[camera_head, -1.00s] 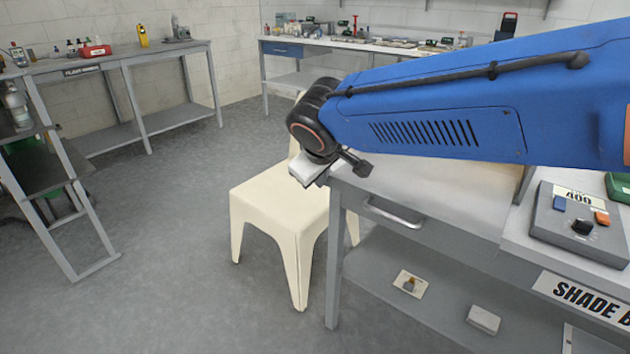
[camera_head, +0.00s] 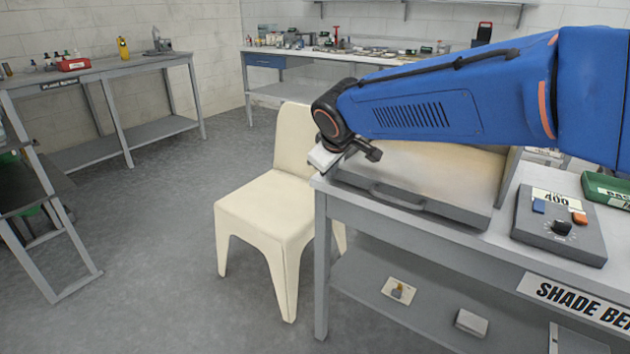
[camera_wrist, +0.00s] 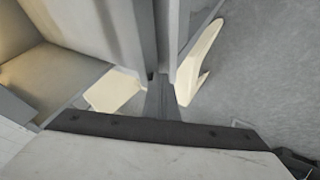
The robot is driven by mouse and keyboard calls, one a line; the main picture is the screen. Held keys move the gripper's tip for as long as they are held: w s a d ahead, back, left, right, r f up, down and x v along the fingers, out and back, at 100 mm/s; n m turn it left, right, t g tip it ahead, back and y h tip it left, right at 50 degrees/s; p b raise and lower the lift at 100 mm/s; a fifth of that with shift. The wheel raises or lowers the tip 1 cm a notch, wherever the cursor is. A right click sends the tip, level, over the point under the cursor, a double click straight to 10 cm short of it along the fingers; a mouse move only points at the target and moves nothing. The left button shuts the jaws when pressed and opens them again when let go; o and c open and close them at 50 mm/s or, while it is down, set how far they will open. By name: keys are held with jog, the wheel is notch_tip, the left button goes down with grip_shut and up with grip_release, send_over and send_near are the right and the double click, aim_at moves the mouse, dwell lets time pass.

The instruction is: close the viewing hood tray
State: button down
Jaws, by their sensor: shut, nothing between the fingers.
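The viewing hood (camera_head: 440,165) stands on the bench top, mostly behind my blue arm in the head view. Its grey tray front (camera_head: 440,207), with a bar handle (camera_head: 397,197), faces me and sits a little behind the bench's front edge. How far the tray stands out of the hood is hard to tell. My gripper (camera_wrist: 161,82) is shut and empty, its dark fingers together in the wrist view. In the head view, its pale body (camera_head: 322,157) is near the hood's left front corner; the fingertips are hidden there. I cannot tell whether they touch anything.
A cream chair (camera_head: 265,205) stands close against the bench's left end. A grey control box (camera_head: 558,225) and a green tray (camera_head: 607,190) are on the bench to the right. A step stand (camera_head: 45,235) is at the left. The floor between is clear.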

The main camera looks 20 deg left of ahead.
jog(key=w+d, duration=0.1)
jog(key=w, duration=0.2)
jog(key=w+d, duration=0.1)
jog(key=w, duration=0.2)
jog(key=w+d, duration=0.1)
jog(key=w, duration=0.3)
jog(key=shift+w+d, duration=0.1)
jog(key=shift+d, duration=0.25)
jog(key=shift+w+d+r, duration=0.1)
jog(key=shift+w+d, duration=0.1)
jog(key=shift+w, duration=0.3)
